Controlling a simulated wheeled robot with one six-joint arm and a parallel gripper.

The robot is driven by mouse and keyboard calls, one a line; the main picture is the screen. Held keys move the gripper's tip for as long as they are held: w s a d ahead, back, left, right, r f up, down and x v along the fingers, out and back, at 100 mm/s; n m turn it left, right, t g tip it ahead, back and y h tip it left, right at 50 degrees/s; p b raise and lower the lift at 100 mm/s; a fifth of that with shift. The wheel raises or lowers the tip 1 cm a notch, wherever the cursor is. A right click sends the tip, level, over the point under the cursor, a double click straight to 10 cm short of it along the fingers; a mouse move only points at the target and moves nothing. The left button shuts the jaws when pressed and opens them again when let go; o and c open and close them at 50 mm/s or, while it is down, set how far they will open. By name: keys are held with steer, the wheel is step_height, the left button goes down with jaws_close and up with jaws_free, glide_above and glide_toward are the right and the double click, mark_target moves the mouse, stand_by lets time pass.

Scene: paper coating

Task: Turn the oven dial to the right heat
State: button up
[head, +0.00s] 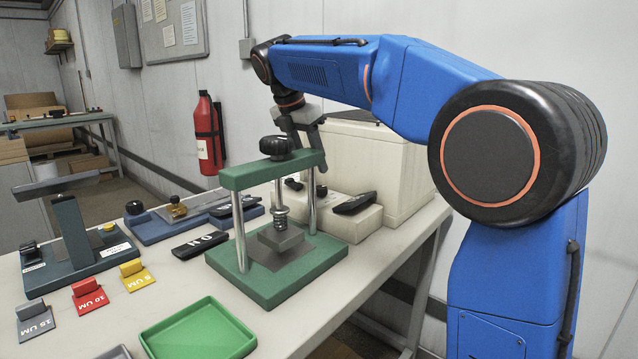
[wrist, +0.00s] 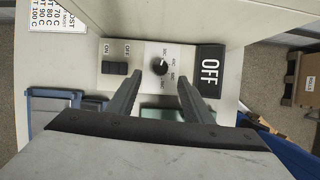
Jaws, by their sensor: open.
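The oven is a cream-white box (head: 375,165) behind the green press in the head view. In the wrist view its front panel carries a round black dial (wrist: 159,67) with small marks around it. The dial's pointer setting is too small to read surely. My gripper (wrist: 160,80) is open, with one finger on each side of the dial in the picture. I cannot tell whether the fingers touch it.
In the wrist view, a black ON/OFF switch (wrist: 115,68) is left of the dial and an OFF plate (wrist: 211,70) right. A temperature label (wrist: 58,15) is at upper left. The green press (head: 262,175) stands close to my gripper; a green tray (head: 198,332) lies in front.

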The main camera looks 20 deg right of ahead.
mark_target(321, 187)
steer(key=x, duration=0.7)
steer(key=shift+d+f, duration=0.1)
steer(key=shift+f, duration=0.25)
steer(key=shift+c, duration=0.5)
steer(key=c, duration=1)
